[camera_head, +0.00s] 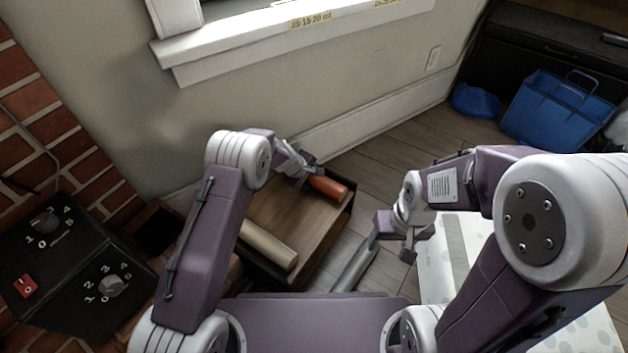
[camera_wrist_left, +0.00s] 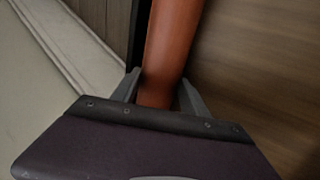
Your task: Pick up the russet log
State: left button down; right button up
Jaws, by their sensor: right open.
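The russet log (camera_head: 327,187) is a reddish-orange cylinder at the far right corner of a brown wooden box (camera_head: 307,265). In the left wrist view the log (camera_wrist_left: 172,45) runs away from the palm, between the two grey fingers. My left gripper (camera_head: 304,174) is shut on the log's near end, with a fingertip against each side. Its fingers are partly hidden in the head view. I cannot tell whether the log is clear of the box. My right gripper (camera_head: 392,244) is open and empty, to the right of the box.
A pale tan log (camera_head: 268,245) lies at the box's near side. A grey tube-like object (camera_head: 355,264) lies beside my right gripper. A black control box with knobs (camera_head: 75,262) is at left. The wall and window sill rise behind; a blue bag (camera_head: 556,112) stands at far right.

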aim_at(310, 176)
pick_arm(q)
jog(key=shift+r, duration=0.15)
notch_tip(310, 176, up, 5)
jog(key=p, duration=0.4)
jog(key=s+d+r+p, duration=0.1)
jog(key=s+d+r, duration=0.4)
jog(key=s+d, duration=0.2)
jog(key=shift+s+r, duration=0.4)
jog(key=shift+s, duration=0.7)
